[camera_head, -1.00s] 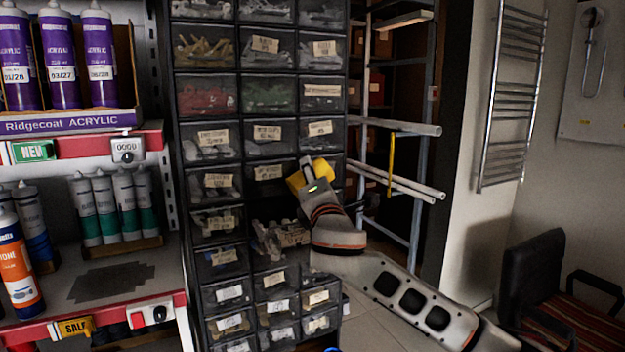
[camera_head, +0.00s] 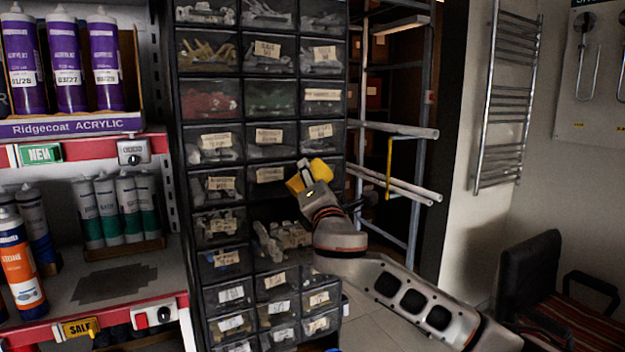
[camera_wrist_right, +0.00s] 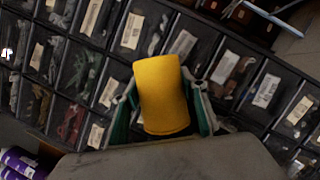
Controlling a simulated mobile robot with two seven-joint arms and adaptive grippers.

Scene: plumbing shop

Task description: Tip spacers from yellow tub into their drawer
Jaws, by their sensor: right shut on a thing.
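The yellow tub (camera_head: 320,170) is held up in front of the drawer cabinet, tilted in the head view. My right gripper (camera_head: 306,178) is shut on it. In the wrist view the tub (camera_wrist_right: 162,95) sits between the green-edged fingers of the gripper (camera_wrist_right: 163,112). The tub's mouth and any spacers inside are hidden. Below and left of the tub, a pulled-out drawer (camera_head: 290,243) in the middle column holds pale pieces that look like spacers (camera_head: 268,240). The tub is above this drawer, apart from it. My left gripper is not in view.
The cabinet (camera_head: 176,150) has many labelled drawers around the open one. Shelves with purple cartridges (camera_head: 62,60) and other tubes stand at left. A rack with protruding pipes (camera_head: 400,130) is close to the right of the cabinet. A chair (camera_head: 530,275) stands at lower right.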

